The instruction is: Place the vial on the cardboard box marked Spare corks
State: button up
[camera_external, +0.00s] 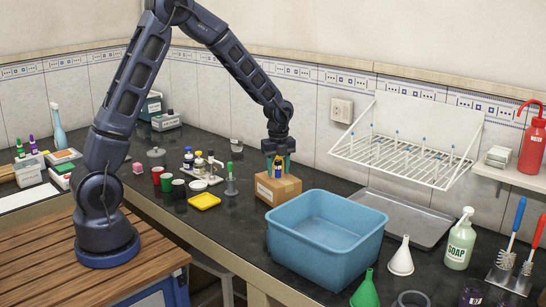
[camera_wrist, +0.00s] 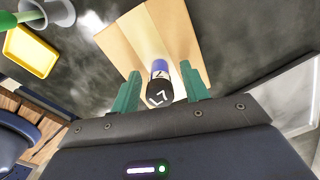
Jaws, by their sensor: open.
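The cardboard box (camera_external: 284,193) sits on the dark bench behind the blue tub; in the wrist view its tan top (camera_wrist: 128,42) fills the upper middle. I cannot read its marking. The vial (camera_wrist: 160,86) has a black cap with white marks and a blue and white label. It appears upright on the box top, cap toward the wrist camera, and shows small in the outside view (camera_external: 278,172). My gripper (camera_wrist: 160,82) is open, its green fingers on either side of the vial with gaps visible. In the outside view my gripper (camera_external: 278,163) is directly over the box.
A blue tub (camera_external: 325,240) stands close in front of the box. A yellow tray (camera_external: 204,201) and a green-topped cylinder on a stand (camera_external: 231,180) are left of it. Small bottles (camera_external: 199,162) stand farther left. A metal tray (camera_external: 405,217) lies right, below the drying rack (camera_external: 405,150).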

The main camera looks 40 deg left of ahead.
aim_at(278, 161)
notch_tip(278, 161, up, 12)
jog(key=s+a+r+n+t, duration=0.1)
jog(key=s+a+r+n, duration=0.4)
jog(key=s+r, duration=0.25)
jog(key=s+a+r+n+t, duration=0.1)
jog(key=s+a+r+n, duration=0.1)
jog(key=s+n, duration=0.4)
jog(key=s+a+r+n+t, duration=0.1)
jog(key=s+a+n, duration=0.3)
jog(key=s, duration=0.9)
jog(key=s+a+r+n+t, duration=0.1)
jog(key=s+a+r+n, duration=0.2)
jog(key=s+n, duration=0.5)
jog(key=shift+s+a+r+t, duration=0.2)
jog(key=shift+s+t, duration=0.1)
jog(key=shift+s, duration=0.45)
jog(key=shift+o, duration=0.2)
jog(key=shift+d, duration=0.1)
